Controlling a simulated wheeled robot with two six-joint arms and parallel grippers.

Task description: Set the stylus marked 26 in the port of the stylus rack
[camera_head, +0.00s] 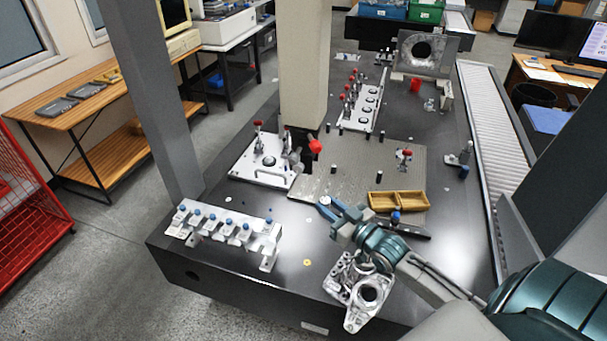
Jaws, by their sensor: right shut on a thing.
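The stylus rack (228,222) is a pale bar on feet at the front left of the dark table, with several blue-topped styli along it. My right gripper (327,206) reaches in from the right, at the front edge of the grey plate and well to the right of the rack. It is shut on a small pale and blue piece that looks like a stylus, mostly hidden by the fingers. The number 26 and the empty port are too small to make out. My left gripper is not in view.
A grey fixture plate (345,165) with a tan tray (410,202) lies behind my right gripper. A metal casting (366,294) stands below my forearm. A white clamp plate (262,172) and the gantry column (303,70) are behind the rack. The dark table between rack and gripper is mostly clear.

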